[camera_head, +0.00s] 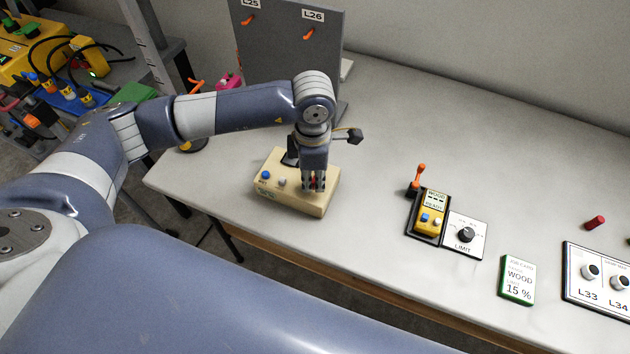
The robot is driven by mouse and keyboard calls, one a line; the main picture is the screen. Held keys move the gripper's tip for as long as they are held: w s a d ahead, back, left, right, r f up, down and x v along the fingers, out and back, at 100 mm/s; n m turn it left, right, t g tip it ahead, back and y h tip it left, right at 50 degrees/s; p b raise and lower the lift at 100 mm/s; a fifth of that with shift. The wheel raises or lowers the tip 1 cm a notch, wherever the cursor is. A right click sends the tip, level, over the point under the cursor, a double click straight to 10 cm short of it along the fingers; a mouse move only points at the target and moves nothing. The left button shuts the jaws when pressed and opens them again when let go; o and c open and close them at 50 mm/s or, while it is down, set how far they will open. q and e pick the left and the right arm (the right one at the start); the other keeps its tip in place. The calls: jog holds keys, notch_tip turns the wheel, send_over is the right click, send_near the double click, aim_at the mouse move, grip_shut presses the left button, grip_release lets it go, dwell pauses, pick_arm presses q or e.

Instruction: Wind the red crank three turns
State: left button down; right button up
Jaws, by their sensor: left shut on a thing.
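A cream box (288,197) with a blue button and a grey button sits near the left end of the table. My left gripper (314,184) points down over the right part of this box. It is shut on a small red part, the red crank (314,182), which shows only as a bit of red between the fingers. The fingers and wrist hide most of the crank, so its angle cannot be told. My right gripper is not in view.
A grey panel (290,50) with orange levers stands behind my arm. A yellow meter (430,222), a LIMIT dial plate (464,238), a green-edged WOOD card (517,279) and a knob panel (600,277) lie to the right. The table's back middle is clear.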

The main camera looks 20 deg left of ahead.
aim_at(313, 181)
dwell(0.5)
pick_arm(q)
jog(key=c, duration=1.6)
grip_release()
jog(key=shift+r, duration=0.15)
notch_tip(313, 181, up, 12)
jog(key=shift+f, duration=0.1)
